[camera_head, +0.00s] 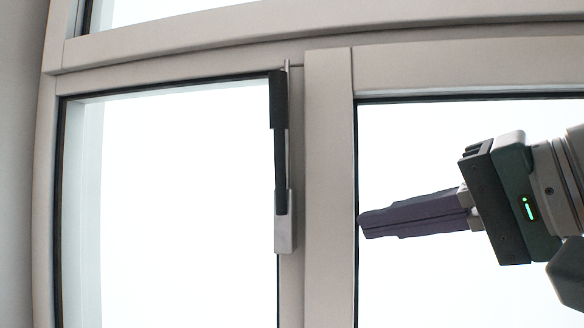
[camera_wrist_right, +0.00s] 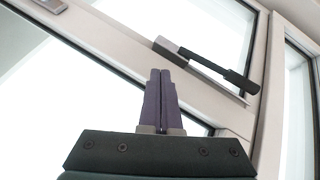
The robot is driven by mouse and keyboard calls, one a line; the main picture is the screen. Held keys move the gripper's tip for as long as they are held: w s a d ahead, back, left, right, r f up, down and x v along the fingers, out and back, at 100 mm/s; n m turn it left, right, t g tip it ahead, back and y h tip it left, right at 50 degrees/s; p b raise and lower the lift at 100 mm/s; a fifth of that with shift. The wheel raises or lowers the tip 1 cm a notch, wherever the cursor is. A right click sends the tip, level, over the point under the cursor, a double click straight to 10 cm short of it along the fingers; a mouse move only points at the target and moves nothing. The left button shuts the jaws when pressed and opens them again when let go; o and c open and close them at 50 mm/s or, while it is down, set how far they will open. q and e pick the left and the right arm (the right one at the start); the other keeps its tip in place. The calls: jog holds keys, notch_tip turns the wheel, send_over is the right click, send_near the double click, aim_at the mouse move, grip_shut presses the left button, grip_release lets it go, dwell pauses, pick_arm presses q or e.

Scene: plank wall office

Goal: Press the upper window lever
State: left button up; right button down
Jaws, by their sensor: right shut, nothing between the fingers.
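The upper window lever (camera_head: 280,150) is a dark handle on a grey metal base, upright on the frame between two panes in the head view. Its thicker black end is at the top and the grey base (camera_head: 286,235) at the bottom. In the right wrist view the lever (camera_wrist_right: 222,70) lies diagonally, beyond and right of my fingertips. My right gripper (camera_head: 362,225) is shut and empty, with its fingers pointing left toward the frame. It is right of the lever's lower end, apart from it. The fingers also show closed in the right wrist view (camera_wrist_right: 160,75). My left gripper is not in view.
A beige window frame (camera_head: 328,180) with a vertical post stands between the lever and my right gripper. A horizontal beam (camera_head: 190,50) runs above the lever. In the right wrist view, a small grey fitting (camera_wrist_right: 52,5) sits at the top left.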

aim_at(303, 101)
jog(key=r+y, duration=0.1)
jog(key=r, duration=0.3)
jog(key=r+m+y, duration=0.1)
jog(key=r, duration=0.3)
jog(key=r+m+t+y, duration=0.1)
jog(key=r, duration=0.4)
jog(key=shift+w+y+b, duration=0.25)
jog(key=shift+y+b, duration=0.1)
jog(key=shift+y, duration=0.05)
jog(key=shift+a+f, duration=0.1)
jog(key=x, duration=1)
jog(key=shift+w+p, duration=0.1)
jog(key=shift+p, duration=0.3)
jog(key=shift+f, duration=0.1)
jog(key=shift+s+b, duration=0.5)
jog(key=shift+b, duration=0.15)
